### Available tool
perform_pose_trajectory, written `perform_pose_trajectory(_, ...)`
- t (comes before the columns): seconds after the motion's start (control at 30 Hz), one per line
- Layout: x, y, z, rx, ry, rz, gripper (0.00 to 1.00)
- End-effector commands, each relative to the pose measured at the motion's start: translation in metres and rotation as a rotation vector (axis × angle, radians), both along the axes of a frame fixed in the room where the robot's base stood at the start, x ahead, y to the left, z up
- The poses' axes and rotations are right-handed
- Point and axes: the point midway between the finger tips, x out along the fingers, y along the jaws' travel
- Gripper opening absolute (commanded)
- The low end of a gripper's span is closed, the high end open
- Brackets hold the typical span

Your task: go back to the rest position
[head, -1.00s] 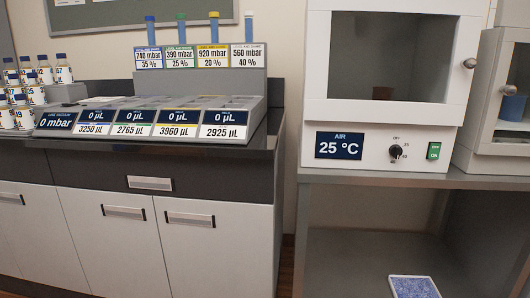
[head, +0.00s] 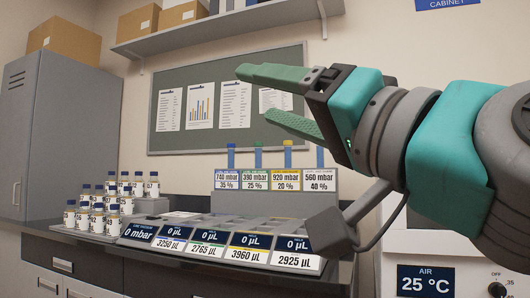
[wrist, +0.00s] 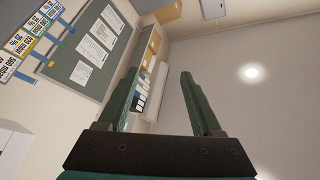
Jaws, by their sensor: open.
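My gripper (head: 280,98) is raised at the right of the head view, with its green fingers pointing left across the notice board. The fingers are apart with nothing between them. My teal and grey arm fills the right side of that view. In the wrist view, my gripper (wrist: 163,95) is also open and empty, and it faces the upper wall and ceiling.
Below my gripper, the dispensing station (head: 225,241) with labelled displays and several coloured tubes stands on the dark counter. Several small bottles (head: 98,221) stand at its left. A shelf (head: 230,27) with boxes hangs above the notice board (head: 215,75). A grey cabinet (head: 70,130) stands left.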

Motion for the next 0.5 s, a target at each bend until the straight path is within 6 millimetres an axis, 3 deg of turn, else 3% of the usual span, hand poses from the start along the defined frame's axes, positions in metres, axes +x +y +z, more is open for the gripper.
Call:
perform_pose_trajectory(0.1,0.029,0.033,-0.071,-0.186,0.114,-0.010,0.67)
perform_pose_trajectory(0.23,0.053,0.053,-0.156,-0.377,0.256,-0.017,0.67)
perform_pose_trajectory(0.37,0.069,0.055,-0.245,-0.554,0.424,-0.019,0.67)
perform_pose_trajectory(0.5,0.072,0.040,-0.341,-0.727,0.625,-0.020,0.67)
